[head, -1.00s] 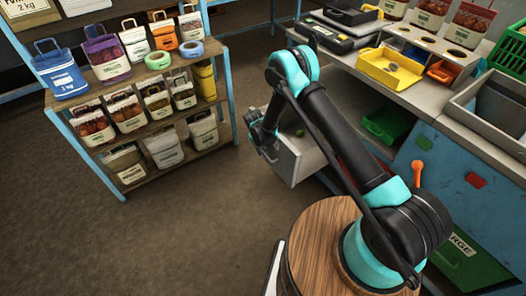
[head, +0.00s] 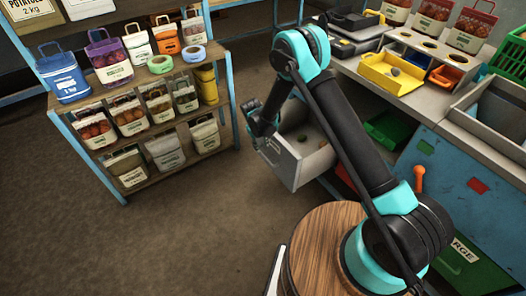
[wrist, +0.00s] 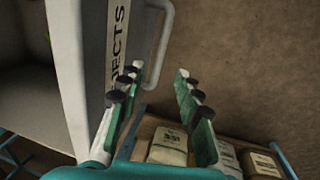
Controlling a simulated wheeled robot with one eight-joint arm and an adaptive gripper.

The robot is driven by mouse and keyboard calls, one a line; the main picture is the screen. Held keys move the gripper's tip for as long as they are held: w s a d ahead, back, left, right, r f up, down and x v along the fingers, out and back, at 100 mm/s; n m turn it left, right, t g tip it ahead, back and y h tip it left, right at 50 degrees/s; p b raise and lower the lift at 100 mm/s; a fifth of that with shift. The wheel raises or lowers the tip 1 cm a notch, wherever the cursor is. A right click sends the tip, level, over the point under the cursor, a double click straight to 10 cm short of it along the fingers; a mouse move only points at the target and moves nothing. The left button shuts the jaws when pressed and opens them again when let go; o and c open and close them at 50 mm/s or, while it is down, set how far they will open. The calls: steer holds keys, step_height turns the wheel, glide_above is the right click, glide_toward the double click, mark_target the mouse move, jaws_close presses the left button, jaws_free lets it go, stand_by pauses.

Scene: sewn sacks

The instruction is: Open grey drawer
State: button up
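The grey drawer (head: 311,164) stands pulled out from the counter in the head view, with a few small greenish and brown items inside. Its front (wrist: 88,70) shows in the wrist view with dark lettering ending in "JECTS". A pale bar handle (wrist: 163,48) stands off that front. My gripper (wrist: 156,72) is open, with green fingers and dark pads. The left finger is close beside the drawer front, and the handle appears in the gap near the fingertips, not clamped. In the head view my gripper (head: 258,136) is at the drawer's front, partly hidden by my wrist.
A shelf (head: 150,83) with several sacks and tape rolls stands left of the drawer. Brown floor (head: 190,225) lies clear in front. A yellow tray (head: 390,72) sits on the counter, with a green bin (head: 388,130) below.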

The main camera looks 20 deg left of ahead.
steer(key=shift+s+a+r, duration=0.1)
steer(key=shift+r, duration=0.75)
steer(key=shift+s+a+r, duration=0.1)
steer(key=shift+r, duration=0.7)
steer(key=shift+s, duration=0.1)
